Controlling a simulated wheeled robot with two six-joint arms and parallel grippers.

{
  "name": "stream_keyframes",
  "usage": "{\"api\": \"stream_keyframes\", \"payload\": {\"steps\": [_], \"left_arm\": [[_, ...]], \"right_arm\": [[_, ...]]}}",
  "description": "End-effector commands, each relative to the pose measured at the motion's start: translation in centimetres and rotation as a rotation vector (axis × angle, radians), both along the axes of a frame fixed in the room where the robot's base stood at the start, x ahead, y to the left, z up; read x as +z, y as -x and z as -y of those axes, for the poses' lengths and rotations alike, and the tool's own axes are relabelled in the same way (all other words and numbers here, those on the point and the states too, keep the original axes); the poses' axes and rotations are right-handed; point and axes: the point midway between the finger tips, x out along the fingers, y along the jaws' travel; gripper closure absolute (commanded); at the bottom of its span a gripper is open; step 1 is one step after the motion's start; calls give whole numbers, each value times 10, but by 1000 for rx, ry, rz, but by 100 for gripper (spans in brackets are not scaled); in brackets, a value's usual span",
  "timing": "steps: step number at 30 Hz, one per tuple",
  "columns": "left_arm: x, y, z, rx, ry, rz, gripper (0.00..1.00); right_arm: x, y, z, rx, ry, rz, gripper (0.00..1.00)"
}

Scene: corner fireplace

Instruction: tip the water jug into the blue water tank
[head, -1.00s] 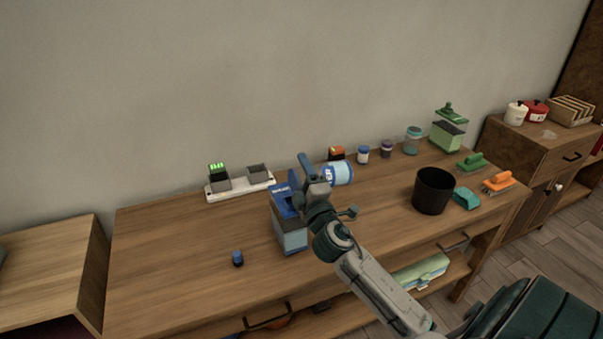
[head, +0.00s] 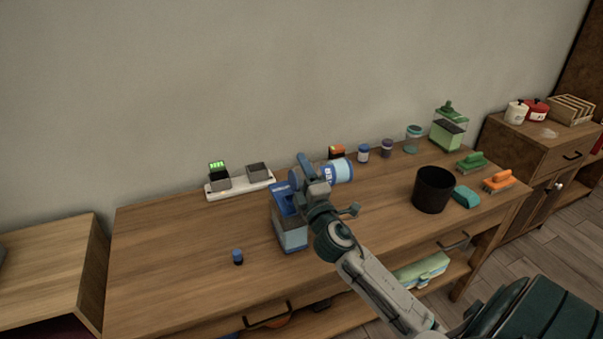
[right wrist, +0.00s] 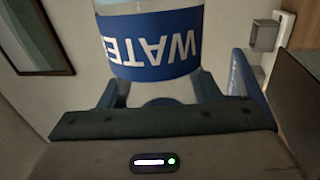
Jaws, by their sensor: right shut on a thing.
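The water jug (head: 338,171), pale with a blue label band, lies tipped on its side above the table. In the right wrist view the jug (right wrist: 155,45) fills the top middle, with "WATER" upside down. My right gripper (head: 313,187) is shut on the jug and hides part of it; the gripper also shows in the right wrist view (right wrist: 163,97). The blue water tank (head: 291,236), with a blue top and paler body, stands upright just below and left of the gripper. The arm hides the jug's mouth and part of the tank's top. My left gripper is out of view.
A small blue-topped item (head: 238,257) sits on the table (head: 165,260) left of the tank. A white strip with two boxes (head: 241,187) lies behind. Several jars and a black bin (head: 433,190) stand to the right. The table's left part is mostly clear.

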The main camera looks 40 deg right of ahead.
Motion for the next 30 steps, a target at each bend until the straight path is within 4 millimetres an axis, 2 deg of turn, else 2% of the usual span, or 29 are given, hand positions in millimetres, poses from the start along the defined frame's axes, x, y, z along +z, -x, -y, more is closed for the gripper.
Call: {"api": "stream_keyframes", "payload": {"steps": [30], "left_arm": [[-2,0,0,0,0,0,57]], "right_arm": [[-6,0,1,0,62,-18,78]]}}
